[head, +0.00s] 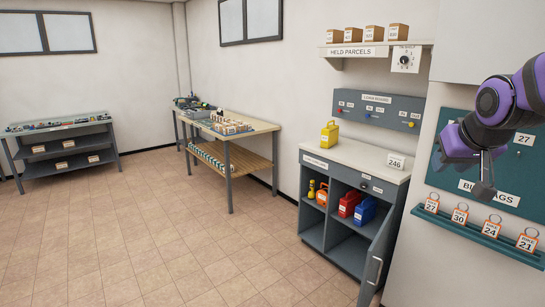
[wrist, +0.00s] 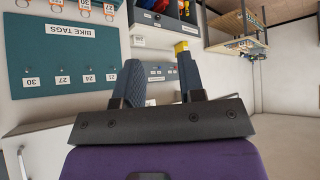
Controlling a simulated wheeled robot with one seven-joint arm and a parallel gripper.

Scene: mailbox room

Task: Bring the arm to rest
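My arm is purple and reaches in from the right edge of the head view. My gripper (head: 484,190) hangs pointing down in front of the teal bike tags board (head: 520,185). In the wrist view my gripper (wrist: 159,64) shows two dark fingers standing apart with nothing between them, so it is open and empty. The wrist picture is upside down; the board (wrist: 60,62) lies to its left. I cannot tell whether the gripper touches the board; it appears in front of it.
A teal ledge (head: 480,233) with several numbered tags sits below the gripper. A grey cabinet (head: 313,234) has its door (head: 378,262) swung open, with a yellow jug (head: 329,136) on top. A parcel shelf (head: 376,49) is above. The tiled floor (head: 150,235) is clear.

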